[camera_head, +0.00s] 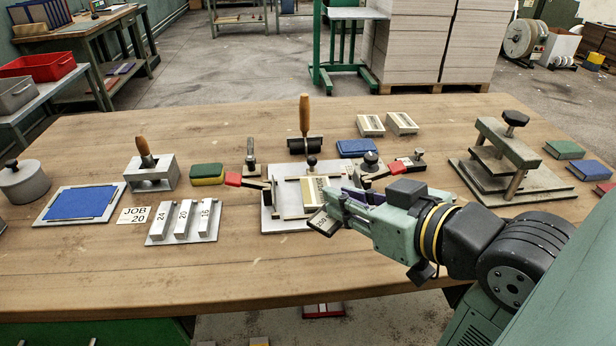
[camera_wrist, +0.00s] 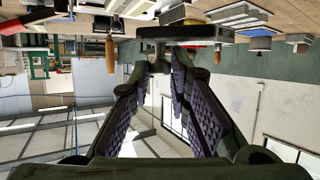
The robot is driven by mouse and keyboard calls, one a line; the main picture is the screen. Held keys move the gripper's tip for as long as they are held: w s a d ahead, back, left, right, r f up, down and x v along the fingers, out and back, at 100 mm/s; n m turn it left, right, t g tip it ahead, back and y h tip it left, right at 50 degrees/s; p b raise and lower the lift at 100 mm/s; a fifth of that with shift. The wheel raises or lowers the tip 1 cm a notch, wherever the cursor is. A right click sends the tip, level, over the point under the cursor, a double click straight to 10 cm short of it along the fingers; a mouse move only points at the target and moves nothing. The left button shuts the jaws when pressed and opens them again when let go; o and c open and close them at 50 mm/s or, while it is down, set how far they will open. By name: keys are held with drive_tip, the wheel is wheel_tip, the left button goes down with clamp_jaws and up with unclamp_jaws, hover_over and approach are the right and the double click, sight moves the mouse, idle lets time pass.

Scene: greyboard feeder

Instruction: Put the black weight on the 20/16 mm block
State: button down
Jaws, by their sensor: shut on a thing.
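My gripper (camera_head: 345,203) is above the table at the front right of the central fixture. It is shut on a dark flat rectangular piece (camera_head: 324,222), tilted in the head view. In the wrist view its dark plate (camera_wrist: 185,32) extends beyond my fingertips, with a short stem between them. I cannot tell for sure that it is the black weight. Three pale bars marked 24 (camera_head: 161,222), 20 (camera_head: 184,217) and 16 (camera_head: 207,214) stand on a grey plate to the left, apart from my gripper. I see no block marked 20/16.
The central fixture (camera_head: 280,218) has red-handled clamps and a knobbed part. A wooden-handled roller (camera_head: 305,140) stands behind it. A blue pad (camera_head: 80,204), a JOB 20 card (camera_head: 134,215) and a knobbed grey cylinder (camera_head: 24,184) are at left. A screw press (camera_head: 512,155) stands right. The front tabletop is clear.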

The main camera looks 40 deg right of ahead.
drive_tip(key=w+d, duration=0.2)
drive_tip(key=w, duration=0.1)
drive_tip(key=w+d+b, duration=0.1)
drive_tip(key=w+d, duration=0.1)
drive_tip(key=w, duration=0.2)
drive_tip(key=w+d+f+b, duration=0.1)
drive_tip(key=w+d, duration=0.1)
drive_tip(key=w, duration=0.2)
drive_tip(key=shift+d+f, duration=0.1)
drive_tip(key=shift+d, duration=0.25)
drive_tip(key=f+b, duration=0.1)
drive_tip(key=f, duration=0.1)
drive_tip(key=f+b, duration=0.1)
drive_tip(key=shift+w+d+f+b, duration=0.15)
drive_tip(key=shift+w+d+b, duration=0.15)
drive_tip(key=shift+w+b, duration=0.05)
drive_tip(key=shift+f, duration=0.15)
drive_tip(key=shift+f, duration=0.15)
drive_tip(key=shift+f+b, duration=0.4)
drive_tip(key=shift+b, duration=0.1)
drive_tip(key=c, duration=1.5)
unclamp_jaws()
